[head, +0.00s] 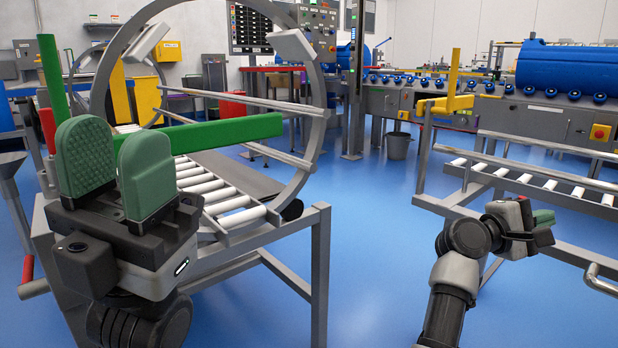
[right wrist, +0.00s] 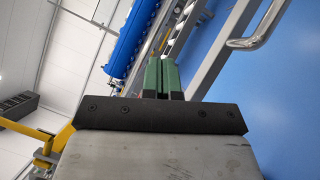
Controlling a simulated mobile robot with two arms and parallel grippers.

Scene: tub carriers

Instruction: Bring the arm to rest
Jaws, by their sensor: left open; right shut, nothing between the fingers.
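My left gripper (head: 116,172) is large in the left foreground of the head view. Its two green padded fingers point up and stand apart, with nothing between them. My right gripper (head: 543,220) is at the lower right of the head view, small and turned to the right. In the right wrist view its two green fingers (right wrist: 162,78) lie side by side, closed together with nothing held. My right arm (head: 451,290) rises from the bottom edge of the head view.
A roller conveyor with a large metal ring (head: 318,110) stands behind my left gripper. A green bar (head: 228,131) crosses it. Another roller stand (head: 545,183) is near my right gripper. A grey bucket (head: 397,145) stands farther back. Blue floor (head: 370,250) is clear between the stands.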

